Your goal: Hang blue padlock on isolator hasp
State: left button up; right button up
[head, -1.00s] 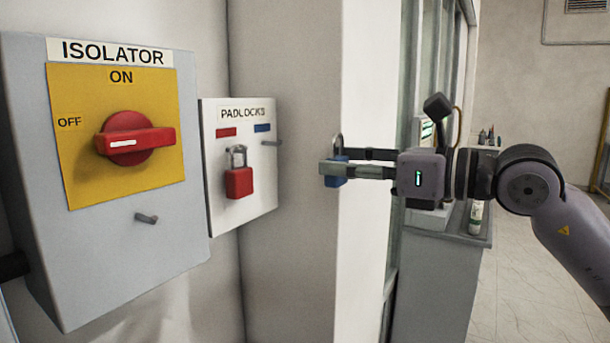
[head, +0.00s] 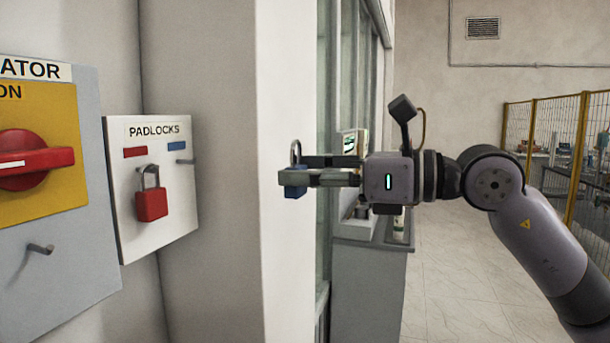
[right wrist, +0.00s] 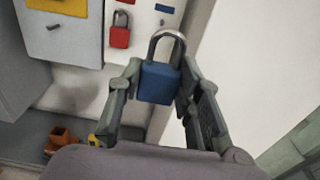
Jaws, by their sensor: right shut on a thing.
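The blue padlock (head: 295,181) is held upright, shackle up, between the fingertips of my right gripper (head: 300,178). In the right wrist view the blue padlock (right wrist: 160,82) sits between both fingers, its shackle clear above them. The isolator box (head: 85,250) is at the left edge of the head view, partly cut off, with a red rotary switch (head: 35,160) on a yellow plate. The grey hasp peg (head: 40,250) sticks out below the switch. The held padlock is well to the right of the peg, in free air. My left gripper does not show.
A white PADLOCKS board (head: 180,215) holds a red padlock (head: 151,205) on one peg; the peg under the blue label (head: 180,161) is empty. A wall corner (head: 275,90) stands behind my gripper. A grey cabinet (head: 365,290) is beyond it.

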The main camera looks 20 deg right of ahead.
jog(key=shift+d, duration=0.1)
jog(key=b+v, duration=0.3)
jog(key=v, duration=0.3)
jog(key=shift+s+d+f, duration=0.2)
jog(key=shift+s+d, duration=0.1)
jog(key=shift+d, duration=0.05)
dwell(0.7)
dwell(1.0)
